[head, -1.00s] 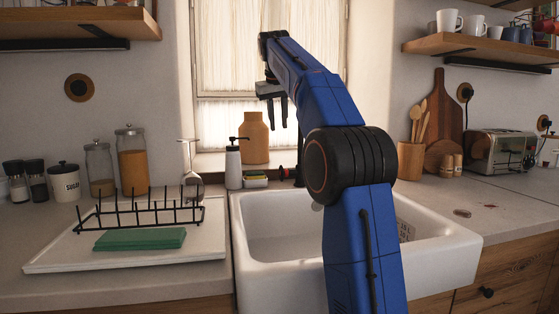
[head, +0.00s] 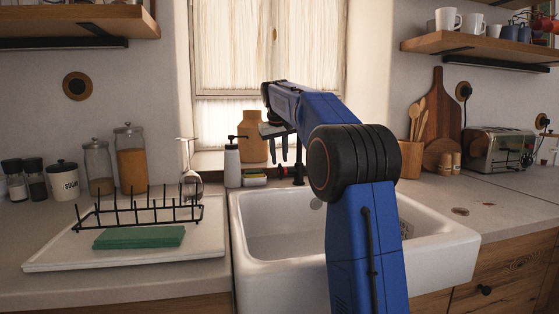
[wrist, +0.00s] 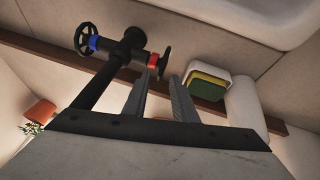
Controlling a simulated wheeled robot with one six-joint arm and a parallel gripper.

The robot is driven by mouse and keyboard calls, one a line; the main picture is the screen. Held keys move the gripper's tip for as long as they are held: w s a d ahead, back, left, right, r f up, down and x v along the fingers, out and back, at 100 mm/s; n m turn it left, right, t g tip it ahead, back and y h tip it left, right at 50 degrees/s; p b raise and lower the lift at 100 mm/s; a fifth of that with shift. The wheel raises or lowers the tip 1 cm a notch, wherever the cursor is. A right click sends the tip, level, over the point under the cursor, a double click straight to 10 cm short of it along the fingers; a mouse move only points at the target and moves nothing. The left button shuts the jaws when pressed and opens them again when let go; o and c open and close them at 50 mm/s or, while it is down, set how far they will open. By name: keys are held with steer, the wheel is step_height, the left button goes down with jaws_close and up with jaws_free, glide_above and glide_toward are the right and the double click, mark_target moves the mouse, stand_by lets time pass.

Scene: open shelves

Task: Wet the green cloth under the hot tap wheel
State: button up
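The green cloth (head: 138,237) lies folded flat on the white drainer tray, in front of the black rack. The black tap (wrist: 118,60) shows in the wrist view, with a red-marked hot wheel (wrist: 154,60) and a blue-marked wheel (wrist: 90,43). In the head view the tap (head: 299,172) is partly hidden by my arm. My gripper (head: 279,163) points down above the back edge of the sink, near the tap. In the wrist view its two fingers (wrist: 160,78) are apart with nothing between them. The left fingertip appears close to the red wheel; contact cannot be told.
The white sink (head: 275,225) is empty where visible. A soap bottle (head: 232,165) and a sponge holder (head: 254,180) stand close to the tap. The ochre vase (head: 251,130) is behind.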

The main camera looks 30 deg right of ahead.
steer(key=shift+x, duration=0.75)
steer(key=shift+c, duration=0.3)
jaws_close()
steer(key=shift+s, duration=0.1)
steer(key=shift+s+a+f+t+h, duration=0.1)
steer(key=shift+s+t+h, duration=0.2)
steer(key=shift+t, duration=0.4)
steer(key=shift+s+a+f+t+h, duration=0.1)
steer(key=shift+s+t+h, duration=0.15)
steer(key=shift+t, duration=0.45)
steer(key=shift+o, duration=0.3)
jaws_free()
steer(key=shift+s, duration=0.1)
